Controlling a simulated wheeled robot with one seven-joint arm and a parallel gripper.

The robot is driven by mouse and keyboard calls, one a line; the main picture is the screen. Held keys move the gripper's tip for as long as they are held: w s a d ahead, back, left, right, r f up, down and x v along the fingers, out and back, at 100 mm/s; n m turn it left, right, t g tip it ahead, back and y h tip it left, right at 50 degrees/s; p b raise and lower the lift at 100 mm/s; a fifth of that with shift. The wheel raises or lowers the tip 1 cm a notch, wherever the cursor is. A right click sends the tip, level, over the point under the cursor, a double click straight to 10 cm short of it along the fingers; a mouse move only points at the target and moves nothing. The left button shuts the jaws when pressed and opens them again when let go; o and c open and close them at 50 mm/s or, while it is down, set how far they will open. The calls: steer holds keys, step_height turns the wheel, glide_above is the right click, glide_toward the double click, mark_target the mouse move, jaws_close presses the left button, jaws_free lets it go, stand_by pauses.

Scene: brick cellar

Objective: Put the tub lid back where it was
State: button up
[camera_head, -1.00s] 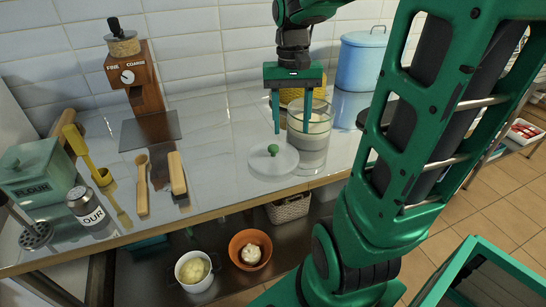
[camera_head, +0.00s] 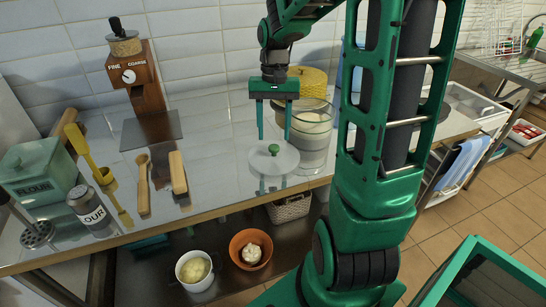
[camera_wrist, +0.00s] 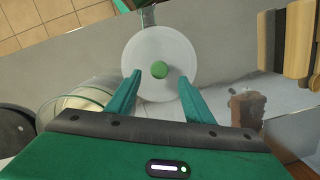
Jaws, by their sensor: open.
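The tub lid (camera_head: 285,162) is a pale round disc with a green knob (camera_head: 274,149). It lies on the counter just left of and in front of a clear glass tub (camera_head: 316,150) with pale contents. My gripper (camera_head: 273,138) is open and empty above the lid, fingers pointing down. In the wrist view the lid (camera_wrist: 150,48) lies beyond the open fingers (camera_wrist: 160,82), with the knob between their lines. The tub (camera_wrist: 72,104) shows at the left there, partly hidden by my gripper.
A yellow woven thing (camera_head: 312,78) stands behind the tub. A brush (camera_head: 178,172), a wooden spoon (camera_head: 143,185), a flour box (camera_head: 40,172) and a grinder (camera_head: 140,85) stand or lie to the left. The counter's front edge (camera_head: 215,211) is close to the lid.

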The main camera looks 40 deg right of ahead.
mark_target(274, 147)
steer(key=shift+s+a+f, duration=0.15)
steer(key=shift+s+f, duration=0.05)
steer(key=shift+f, duration=0.9)
steer(key=shift+s+a+f, duration=0.1)
steer(key=shift+s+f, duration=0.1)
steer(key=shift+f, duration=0.85)
jaws_close()
